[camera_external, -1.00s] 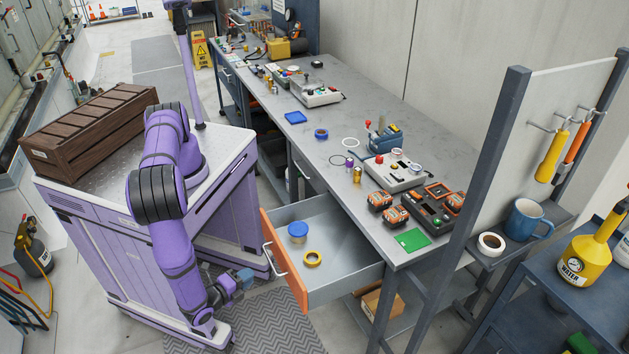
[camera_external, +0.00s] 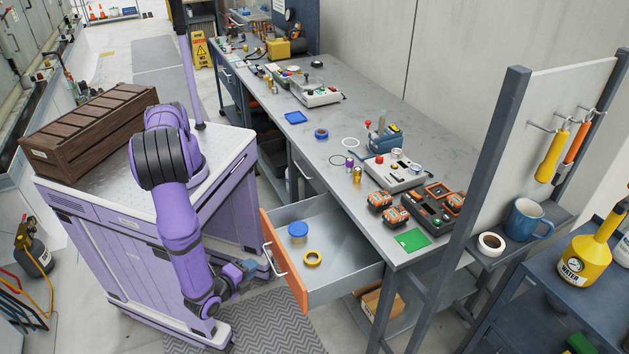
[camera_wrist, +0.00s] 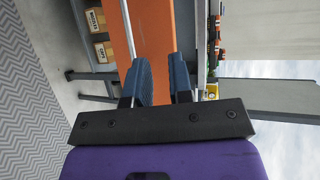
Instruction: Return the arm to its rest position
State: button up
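My arm reaches down from the purple cart, and my gripper (camera_external: 247,268) is low in front of the open drawer. In the wrist view its two blue fingers (camera_wrist: 160,75) stand apart with a gap between them, and nothing shows held there. The orange drawer front (camera_external: 284,262) is just right of the gripper in the external view. In the wrist view the orange front (camera_wrist: 155,28) lies beyond the fingers. Its pale handle (camera_wrist: 127,28) runs behind the left finger; I cannot tell whether they touch.
The open drawer (camera_external: 345,270) holds a blue-lidded tub (camera_external: 298,231) and a yellow tape roll (camera_external: 312,258). The workbench (camera_external: 290,140) carries tools and parts. A brown wooden crate (camera_external: 90,130) sits on my cart. Floor is clear beside the patterned mat (camera_external: 262,325).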

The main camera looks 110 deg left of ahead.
jog(key=w+a+r+n+g+h, duration=0.15)
jog(key=a+r+g+h, duration=0.35)
jog(key=r, duration=1)
jog(key=a+r+n+h, duration=0.25)
jog(key=a+r, duration=0.35)
jog(key=r, duration=0.9)
jog(key=s+a+r+t+h, duration=0.3)
jog(key=s+a+r, duration=0.1)
jog(key=s+r, duration=0.4)
jog(key=s+a+r+t+h, duration=0.3)
jog(key=s+a+r+h, duration=0.1)
jog(key=s+r, duration=0.5)
jog(key=shift+a+r+t, duration=0.3)
jog(key=shift+a, duration=0.45)
